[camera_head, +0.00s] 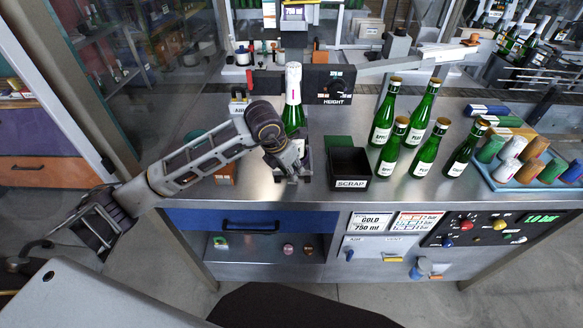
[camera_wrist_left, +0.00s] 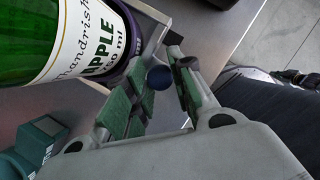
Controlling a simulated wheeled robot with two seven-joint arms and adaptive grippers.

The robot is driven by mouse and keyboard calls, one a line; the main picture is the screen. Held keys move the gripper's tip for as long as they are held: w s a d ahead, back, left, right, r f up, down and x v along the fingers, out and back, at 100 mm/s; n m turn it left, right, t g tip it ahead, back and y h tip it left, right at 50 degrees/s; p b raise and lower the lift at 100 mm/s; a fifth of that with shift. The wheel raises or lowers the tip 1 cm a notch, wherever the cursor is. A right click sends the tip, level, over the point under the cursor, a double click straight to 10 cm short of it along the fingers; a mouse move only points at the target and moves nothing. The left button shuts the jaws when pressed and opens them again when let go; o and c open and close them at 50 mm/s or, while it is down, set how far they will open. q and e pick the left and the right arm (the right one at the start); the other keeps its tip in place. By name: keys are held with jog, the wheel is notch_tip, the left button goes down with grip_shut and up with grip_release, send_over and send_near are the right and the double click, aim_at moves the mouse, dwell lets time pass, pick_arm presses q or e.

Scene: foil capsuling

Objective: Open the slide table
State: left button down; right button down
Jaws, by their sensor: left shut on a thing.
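My left gripper (camera_head: 291,172) reaches the front edge of the steel bench in the head view. In the left wrist view its green-padded fingers (camera_wrist_left: 158,92) are closed around a dark blue ball knob (camera_wrist_left: 158,77). The knob sits at a pale metal bracket (camera_wrist_left: 152,42), apparently the slide table's front. A green bottle (camera_head: 293,112) with a white foil top stands upright just behind the gripper. In the left wrist view its label (camera_wrist_left: 88,35) reads APPLE, and its foot sits in a dark holder. Most of the slide table is hidden by my wrist in the head view. My right gripper is not seen.
A black SCRAP bin (camera_head: 349,168) stands just right of the gripper. Several green bottles (camera_head: 424,115) and a blue tray (camera_head: 525,183) of coloured capsules are farther right. A black HEIGHT panel (camera_head: 333,84) is behind. A blue drawer (camera_head: 250,222) is below the bench front.

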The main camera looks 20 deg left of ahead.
pick_arm(q)
jog(key=c, duration=1.2)
grip_release()
jog(key=shift+c, duration=0.2)
jog(key=v, duration=0.8)
